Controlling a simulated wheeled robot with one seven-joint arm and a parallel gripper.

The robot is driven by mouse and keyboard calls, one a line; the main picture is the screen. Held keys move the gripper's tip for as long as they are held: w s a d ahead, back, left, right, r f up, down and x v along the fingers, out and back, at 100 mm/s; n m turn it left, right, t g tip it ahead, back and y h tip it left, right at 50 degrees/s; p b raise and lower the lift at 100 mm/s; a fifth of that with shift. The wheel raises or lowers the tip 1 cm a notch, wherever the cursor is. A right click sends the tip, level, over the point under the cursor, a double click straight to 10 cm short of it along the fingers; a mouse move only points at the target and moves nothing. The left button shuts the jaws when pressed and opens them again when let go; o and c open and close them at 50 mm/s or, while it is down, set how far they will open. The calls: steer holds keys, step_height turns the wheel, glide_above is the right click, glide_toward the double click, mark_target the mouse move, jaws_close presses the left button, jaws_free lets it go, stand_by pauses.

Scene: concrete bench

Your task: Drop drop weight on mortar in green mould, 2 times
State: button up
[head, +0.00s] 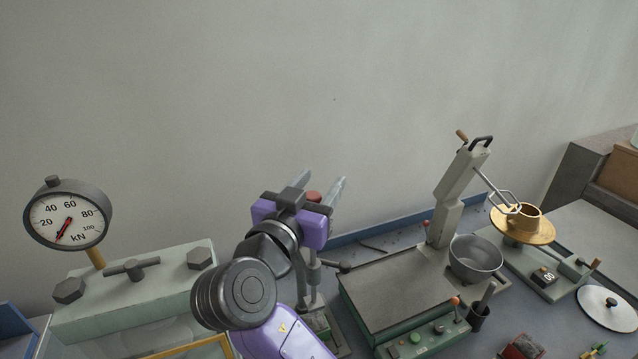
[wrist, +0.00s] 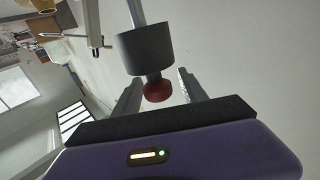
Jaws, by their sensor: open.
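My gripper (head: 321,182) is open at the middle of the head view, with its two grey fingers pointing up and away. A red knob (head: 313,196) shows between the fingers, and in the wrist view it (wrist: 158,91) lies between the open fingers with a gap on both sides. A dark grey cylinder, seemingly the drop weight (wrist: 147,49), adjoins the knob on a pale rod. A stand with a green part (head: 319,321) at its foot shows below, partly hidden by my arm. I cannot tell whether that part is the green mould; no mortar is visible.
A green-based machine (head: 400,290) with a steel bowl (head: 476,262) stands to the right. Beyond it is a brass round table with a ring (head: 522,220). A press with a kN dial (head: 68,214) stands at left. The wall is behind.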

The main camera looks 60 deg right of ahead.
steer(key=s+a+b, duration=0.1)
steer(key=a+b, duration=0.1)
steer(key=a, duration=0.5)
steer(key=shift+s+a, duration=0.25)
steer(key=shift+a, duration=0.05)
steer(key=shift+c, duration=0.4)
